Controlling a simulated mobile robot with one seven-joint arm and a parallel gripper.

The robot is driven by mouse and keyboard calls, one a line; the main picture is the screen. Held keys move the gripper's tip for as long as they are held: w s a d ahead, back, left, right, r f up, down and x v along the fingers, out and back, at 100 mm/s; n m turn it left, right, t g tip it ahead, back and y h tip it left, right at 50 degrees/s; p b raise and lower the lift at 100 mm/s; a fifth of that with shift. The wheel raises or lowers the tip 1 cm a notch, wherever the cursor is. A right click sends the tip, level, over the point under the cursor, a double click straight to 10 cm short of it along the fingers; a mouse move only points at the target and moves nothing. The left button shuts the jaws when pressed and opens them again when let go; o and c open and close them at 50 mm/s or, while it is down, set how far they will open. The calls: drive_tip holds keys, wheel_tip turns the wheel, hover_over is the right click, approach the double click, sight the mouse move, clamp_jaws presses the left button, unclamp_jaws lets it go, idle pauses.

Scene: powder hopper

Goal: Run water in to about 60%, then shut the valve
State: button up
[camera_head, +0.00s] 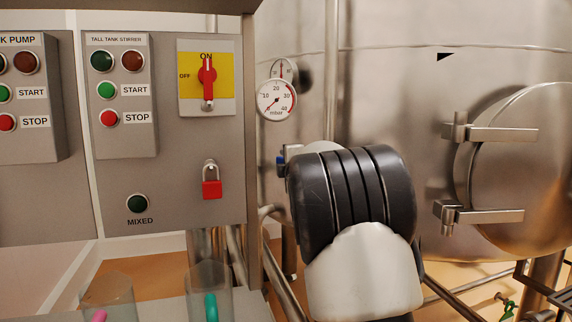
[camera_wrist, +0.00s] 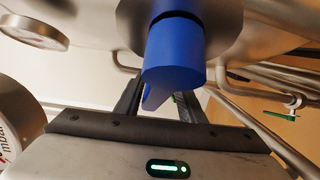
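The blue valve handle (camera_wrist: 175,55) fills the upper middle of the wrist view, on a round metal fitting, its tip pointing down. A sliver of blue (camera_head: 280,160) shows in the head view at the left of my arm. My gripper (camera_wrist: 160,100) has its two dark fingers apart, one on each side of the handle's lower end; the handle partly covers the right finger. I cannot tell whether they touch it. The tank (camera_head: 390,90) is steel, with a black triangular mark (camera_head: 445,56) high on its wall. The water inside is not visible.
The control panel (camera_head: 170,180) carries start and stop buttons, a red switch (camera_head: 207,75) at ON and a red padlock (camera_head: 211,188). A round hatch (camera_head: 525,170) is at right. Pipes run below.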

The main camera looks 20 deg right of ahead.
drive_tip(key=s+a+b, duration=0.2)
drive_tip(key=s, duration=1.5)
drive_tip(key=shift+s+r, duration=0.15)
drive_tip(key=shift+r, duration=0.3)
drive_tip(key=shift+a, duration=0.1)
